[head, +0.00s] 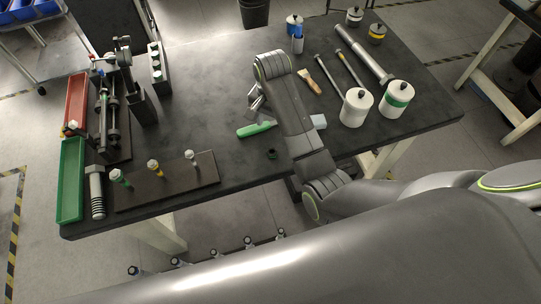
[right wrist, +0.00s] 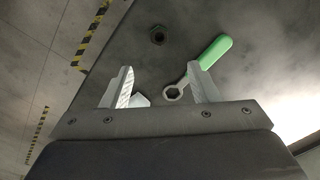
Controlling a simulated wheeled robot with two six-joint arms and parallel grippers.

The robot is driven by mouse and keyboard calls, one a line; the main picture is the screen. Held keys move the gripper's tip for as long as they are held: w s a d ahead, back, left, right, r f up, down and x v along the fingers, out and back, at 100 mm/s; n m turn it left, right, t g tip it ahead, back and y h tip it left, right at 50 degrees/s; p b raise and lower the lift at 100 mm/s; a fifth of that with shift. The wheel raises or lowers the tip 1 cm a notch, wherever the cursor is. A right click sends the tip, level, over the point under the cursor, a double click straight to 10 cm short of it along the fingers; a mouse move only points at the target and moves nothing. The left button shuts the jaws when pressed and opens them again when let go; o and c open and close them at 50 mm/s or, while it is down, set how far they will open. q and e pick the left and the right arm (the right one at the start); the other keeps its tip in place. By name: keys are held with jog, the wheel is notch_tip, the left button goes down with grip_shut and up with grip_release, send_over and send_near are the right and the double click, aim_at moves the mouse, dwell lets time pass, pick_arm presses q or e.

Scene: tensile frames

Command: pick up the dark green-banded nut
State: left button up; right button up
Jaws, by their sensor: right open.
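The dark green-banded nut (head: 271,154) lies on the dark table, in front of a green-handled tool (head: 257,129). In the right wrist view the nut (right wrist: 157,35) is a small dark hexagonal ring lying flat, beyond my fingertips. My right gripper (head: 256,102) is over the table, behind the green handle in the head view. In the right wrist view my right gripper (right wrist: 161,85) is open, its two pale fingers apart with no nut between them. The green-handled tool's ring end (right wrist: 172,92) shows near the right finger. My left gripper is not in view.
A dark rack (head: 168,185) with several banded pieces stands at the front left, beside green (head: 70,180) and red (head: 76,103) trays. White banded jars (head: 356,108) and long rods (head: 363,55) are to the right. Bare table lies around the nut.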

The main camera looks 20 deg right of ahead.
notch_tip(320, 180, down, 3)
jog(key=p, duration=0.1)
send_over(272, 155)
notch_tip(272, 155, down, 5)
jog(key=shift+f, duration=0.1)
jog(key=shift+w+f+p, duration=0.1)
jog(key=shift+f+p, duration=0.4)
jog(key=shift+f, duration=2.6)
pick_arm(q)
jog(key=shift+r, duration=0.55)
pick_arm(e)
jog(key=shift+c, duration=0.2)
jog(key=c, duration=1)
jog(key=shift+c, duration=0.2)
